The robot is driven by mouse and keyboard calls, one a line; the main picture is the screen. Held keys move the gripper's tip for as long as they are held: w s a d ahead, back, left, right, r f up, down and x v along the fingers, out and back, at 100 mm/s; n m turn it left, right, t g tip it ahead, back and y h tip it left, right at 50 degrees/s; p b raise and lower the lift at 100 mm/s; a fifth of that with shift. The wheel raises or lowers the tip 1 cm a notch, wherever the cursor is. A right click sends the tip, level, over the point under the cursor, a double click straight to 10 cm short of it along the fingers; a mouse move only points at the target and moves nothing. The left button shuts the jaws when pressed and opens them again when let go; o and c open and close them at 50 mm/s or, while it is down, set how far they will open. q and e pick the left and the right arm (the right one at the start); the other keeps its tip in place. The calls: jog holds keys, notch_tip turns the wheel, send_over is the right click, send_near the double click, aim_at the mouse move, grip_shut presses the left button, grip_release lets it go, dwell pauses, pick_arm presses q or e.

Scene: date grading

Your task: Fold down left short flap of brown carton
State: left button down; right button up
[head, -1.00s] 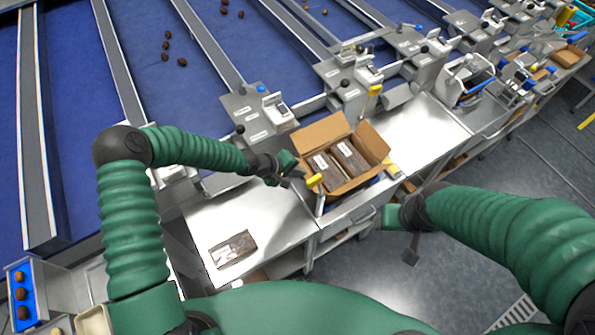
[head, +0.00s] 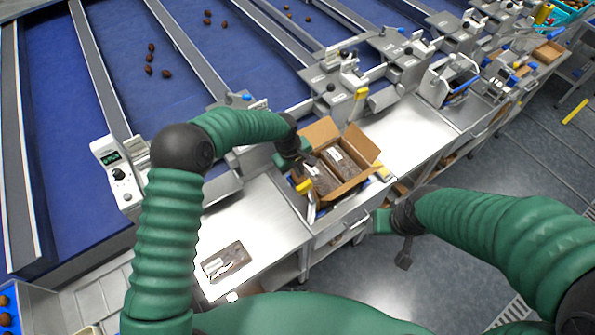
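The brown carton (head: 351,187) stands on the metal bench with its top open, and dark packs of dates (head: 343,162) with white labels lie inside. Its back flap (head: 319,132) and right flap (head: 362,145) stand up and outward. My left gripper (head: 304,168) is at the carton's left side, over its left edge. It hides the left short flap, so I cannot tell the flap's angle or whether the gripper touches it. Its fingers are too small to read. My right gripper (head: 403,255) hangs in front of the bench, to the right of the carton and clear of it; its opening is unclear.
A loose labelled date pack (head: 226,261) lies on the bench (head: 262,213) left of the carton. Yellow-topped parts (head: 303,187) stand close by the carton. Blue sorting lanes run behind. Clear metal worktop (head: 408,128) lies to the carton's right.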

pick_arm(q)
jog(key=c, duration=1.6)
grip_release()
jog(key=shift+c, duration=0.2)
jog(key=b+v, duration=0.4)
jog(key=v, duration=1.2)
jog(key=shift+r, duration=0.45)
